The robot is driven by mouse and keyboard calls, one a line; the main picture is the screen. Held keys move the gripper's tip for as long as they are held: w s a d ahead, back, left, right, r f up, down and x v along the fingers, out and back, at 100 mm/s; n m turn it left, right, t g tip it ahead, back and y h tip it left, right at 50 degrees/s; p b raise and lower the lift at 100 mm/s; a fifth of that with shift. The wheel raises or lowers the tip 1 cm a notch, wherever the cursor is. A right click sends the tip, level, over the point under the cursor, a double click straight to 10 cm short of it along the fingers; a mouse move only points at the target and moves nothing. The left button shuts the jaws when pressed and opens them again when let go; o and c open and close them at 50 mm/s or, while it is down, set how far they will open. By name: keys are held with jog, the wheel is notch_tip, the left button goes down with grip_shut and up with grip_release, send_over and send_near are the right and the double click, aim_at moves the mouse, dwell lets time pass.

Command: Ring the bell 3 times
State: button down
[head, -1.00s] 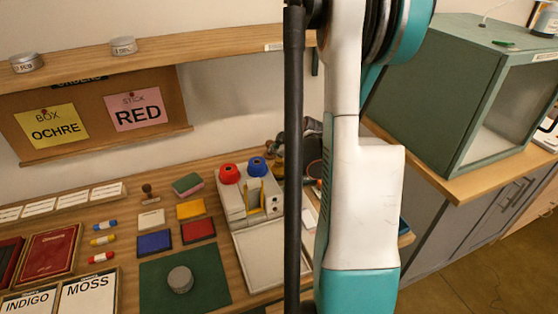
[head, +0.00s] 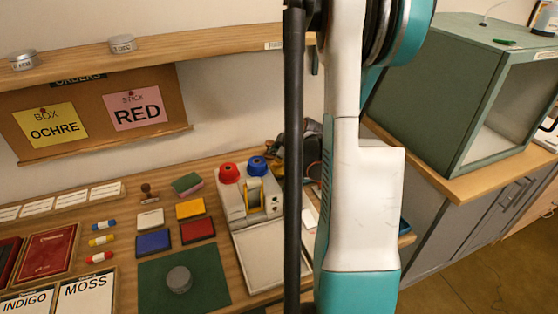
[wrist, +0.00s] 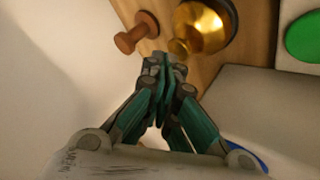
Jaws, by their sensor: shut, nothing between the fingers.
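In the wrist view a round brass bell (wrist: 205,25) stands on a dark base at the top, with a small brass knob (wrist: 180,47) at its near lower edge. My gripper (wrist: 162,66) is shut and empty, its fingertips just below the knob in the picture. I cannot tell whether they touch it. In the head view my arm hides most of the area around the bell, and I cannot make the bell out there.
A green disc on a white block (wrist: 305,38) is at the right. In the head view a press-like stand (head: 250,195) with red and blue knobs is left of my arm.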

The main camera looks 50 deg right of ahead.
aim_at(277, 160)
jog(key=shift+f+b, duration=0.55)
dwell(0.6)
jog(key=shift+r, duration=0.1)
jog(key=shift+r+p, duration=0.7)
jog(key=shift+r, duration=0.2)
jog(key=shift+r+p, duration=1.75)
jog(key=shift+r, duration=0.8)
jog(key=shift+f, duration=0.1)
